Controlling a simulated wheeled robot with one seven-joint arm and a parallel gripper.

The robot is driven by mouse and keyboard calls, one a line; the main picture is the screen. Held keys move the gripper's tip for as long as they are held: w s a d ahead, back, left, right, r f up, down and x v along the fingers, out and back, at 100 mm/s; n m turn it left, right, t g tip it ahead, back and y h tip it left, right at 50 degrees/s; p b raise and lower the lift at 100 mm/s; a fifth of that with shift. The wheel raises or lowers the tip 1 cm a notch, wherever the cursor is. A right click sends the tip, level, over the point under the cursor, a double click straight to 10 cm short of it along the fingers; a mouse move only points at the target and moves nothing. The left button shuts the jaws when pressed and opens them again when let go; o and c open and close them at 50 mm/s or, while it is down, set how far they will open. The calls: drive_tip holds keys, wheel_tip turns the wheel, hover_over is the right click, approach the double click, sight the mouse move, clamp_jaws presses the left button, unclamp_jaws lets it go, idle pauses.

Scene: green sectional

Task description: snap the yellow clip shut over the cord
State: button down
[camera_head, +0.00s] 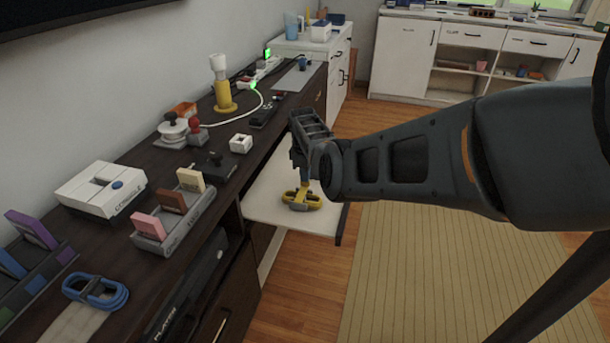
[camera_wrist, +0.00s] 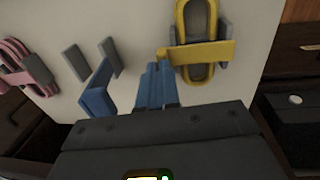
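A looped yellow cord (camera_head: 313,203) lies on a pull-out white shelf (camera_head: 270,212). In the wrist view, the cord (camera_wrist: 183,18) runs under the flat yellow clip (camera_wrist: 205,52), between grey posts. The clip lies across the cord, with its bent end at the left; I cannot tell if it is latched. My gripper (camera_head: 304,184) points down just above the clip in the head view. In the wrist view, its blue fingers (camera_wrist: 156,86) are together with nothing visible between them. Their tips are close to the clip's bent left end; contact is unclear.
An empty blue clip (camera_wrist: 98,96) with grey posts and a pink cord (camera_wrist: 14,52) lie left of my fingers in the wrist view. The dark desk (camera_head: 262,140) holds a console (camera_head: 100,190), cartridges and a blue cord (camera_head: 95,291). Open floor and a rug (camera_head: 450,270) lie right.

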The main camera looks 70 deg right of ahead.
idle(0.3)
drive_tip(key=shift+r+p, duration=1.05)
wheel_tip(320, 180, up, 13)
drive_tip(key=p, duration=0.4)
drive_tip(key=shift+r, duration=0.15)
